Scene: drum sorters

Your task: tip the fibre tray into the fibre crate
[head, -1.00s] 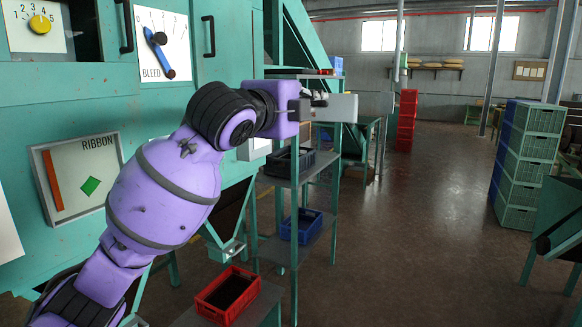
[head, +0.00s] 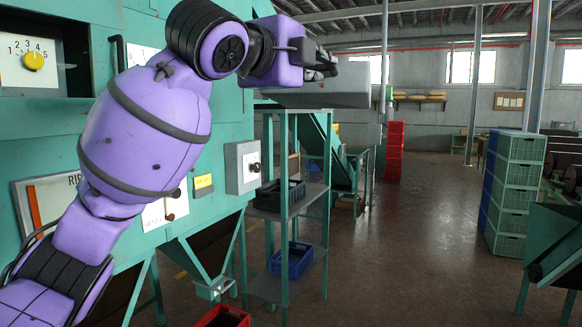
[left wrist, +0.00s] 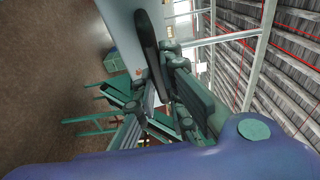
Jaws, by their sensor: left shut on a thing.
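My left gripper (head: 318,66) is raised high beside the green machine, shut on a plain grey tray (head: 335,92). The tray looks roughly level, and its contents are hidden. In the left wrist view the dark fingers (left wrist: 168,70) close on the edge of the pale grey tray (left wrist: 122,25). Three crates could be the fibre crate, and I cannot tell which: a black one (head: 268,197) on the shelf rack, a blue one (head: 302,262) lower on it, and a red one (head: 222,319) cut off at the bottom edge. My right gripper is not in view.
The green shelf rack (head: 313,205) stands right of the machine, below the tray. The machine front has a yellow dial (head: 33,60) and a grey switch box (head: 242,166). Stacked green crates (head: 518,190) stand at right. The brown floor (head: 410,250) between is clear.

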